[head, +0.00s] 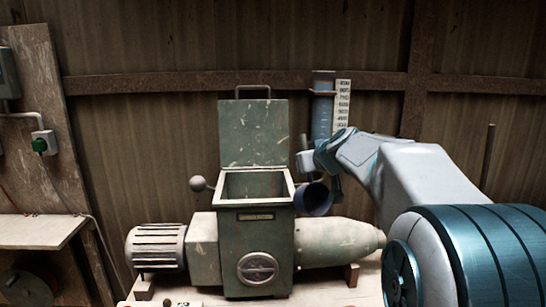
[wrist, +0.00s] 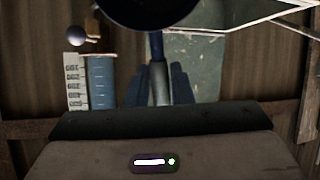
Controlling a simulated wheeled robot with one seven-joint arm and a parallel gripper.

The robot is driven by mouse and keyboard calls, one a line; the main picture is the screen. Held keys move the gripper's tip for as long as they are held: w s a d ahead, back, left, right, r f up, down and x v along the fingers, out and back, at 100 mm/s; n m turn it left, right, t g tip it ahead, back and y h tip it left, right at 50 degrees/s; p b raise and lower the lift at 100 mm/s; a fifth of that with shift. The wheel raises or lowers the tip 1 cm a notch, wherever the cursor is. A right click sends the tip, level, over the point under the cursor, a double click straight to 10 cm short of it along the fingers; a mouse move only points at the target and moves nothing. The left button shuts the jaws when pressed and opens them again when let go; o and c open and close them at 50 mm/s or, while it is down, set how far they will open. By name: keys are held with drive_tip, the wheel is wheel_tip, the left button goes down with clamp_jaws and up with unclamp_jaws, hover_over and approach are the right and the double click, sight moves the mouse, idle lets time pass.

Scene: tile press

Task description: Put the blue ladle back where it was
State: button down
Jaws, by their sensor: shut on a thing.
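The blue ladle hangs bowl-down in my gripper (head: 318,162), its dark blue bowl (head: 313,199) just right of the open hopper of the green machine (head: 257,190). In the wrist view, the ladle's handle (wrist: 158,80) runs between the two dark blue fingers of my gripper (wrist: 159,88), which are shut on it. The bowl shows dark at the top edge of the wrist view, partly cut off. The upper handle is hidden by my gripper in the head view.
The machine's lid (head: 253,133) stands open upright. A blue cylinder (head: 322,118) with a white number scale (head: 342,103) is on the wall behind my gripper. A ball-ended lever (head: 198,184) sticks out left of the hopper. A grey-green tapered barrel (head: 338,243) lies below the ladle.

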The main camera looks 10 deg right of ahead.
sight(312, 194)
drive_tip(key=f, duration=0.1)
drive_tip(key=d+f+m+h, duration=0.1)
drive_tip(key=f, duration=0.1)
drive_tip(key=shift+d+f+h, duration=0.1)
drive_tip(key=shift+f+h, duration=0.2)
drive_tip(key=shift+s+d+f+m+h, duration=0.15)
drive_tip(key=shift+f+m+h, duration=0.2)
drive_tip(key=shift+f, duration=0.5)
drive_tip(key=shift+s+d+f+m+h, duration=0.15)
drive_tip(key=shift+f+m+h, duration=0.15)
drive_tip(key=shift+f, duration=0.5)
drive_tip(key=shift+s+f+m+h, duration=0.15)
drive_tip(key=shift+f+m+h, duration=0.15)
drive_tip(key=shift+f, duration=0.55)
